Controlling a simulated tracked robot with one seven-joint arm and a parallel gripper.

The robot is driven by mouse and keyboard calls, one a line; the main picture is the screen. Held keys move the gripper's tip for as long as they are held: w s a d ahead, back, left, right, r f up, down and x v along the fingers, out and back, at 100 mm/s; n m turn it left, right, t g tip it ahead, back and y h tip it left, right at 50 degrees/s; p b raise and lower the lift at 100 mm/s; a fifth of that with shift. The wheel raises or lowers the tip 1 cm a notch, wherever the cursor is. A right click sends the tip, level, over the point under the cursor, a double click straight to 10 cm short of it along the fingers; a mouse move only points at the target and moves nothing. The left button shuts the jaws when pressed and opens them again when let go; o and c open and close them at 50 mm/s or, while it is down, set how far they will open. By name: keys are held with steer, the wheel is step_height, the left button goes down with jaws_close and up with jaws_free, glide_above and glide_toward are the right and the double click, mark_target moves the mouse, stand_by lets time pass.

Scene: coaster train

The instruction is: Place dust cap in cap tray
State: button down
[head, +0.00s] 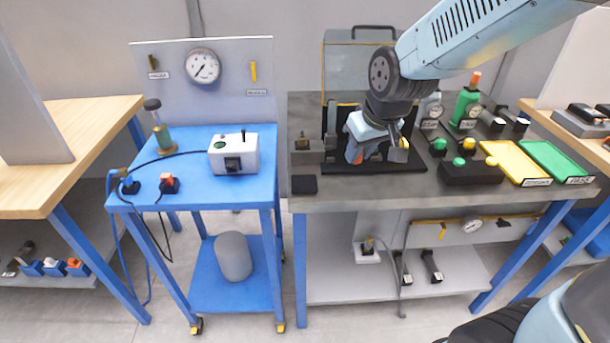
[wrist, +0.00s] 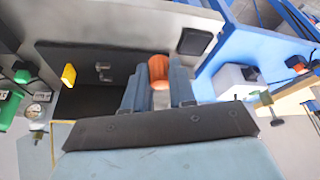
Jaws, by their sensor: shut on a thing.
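My gripper (head: 356,153) is over the dark fixture on the grey bench. In the wrist view its two blue-grey fingers (wrist: 159,88) are closed on an orange, rounded piece (wrist: 158,68), which I take to be the dust cap. Only its upper part shows between the fingers; in the head view it is mostly hidden by my gripper. I cannot tell whether it still touches the fixture behind it. A yellow tray (head: 515,163) and a green tray (head: 553,161) lie at the right of the bench. Their labels are too small to read, so I cannot tell which is the cap tray.
A black control box (head: 472,173) with coloured buttons stands between the fixture and the trays. A blue cart (head: 192,186) with a white box (head: 233,154) is at left. The bench's front strip is mostly clear.

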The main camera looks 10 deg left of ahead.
steer(key=w+a+f, duration=0.3)
steer(key=a+f, duration=0.1)
steer(key=a, duration=0.5)
glide_toward(303, 181)
steer(key=shift+w+a+f, duration=0.2)
steer(key=shift+w+f, duration=0.4)
steer(key=shift+f, duration=0.2)
steer(key=shift+w+a+f, duration=0.15)
steer(key=shift+a+f, duration=0.15)
steer(key=shift+f, duration=1.75)
steer(key=c, duration=0.9)
jaws_free()
steer(key=shift+f, duration=0.1)
steer(key=shift+c, duration=0.2)
steer(key=shift+w, duration=0.1)
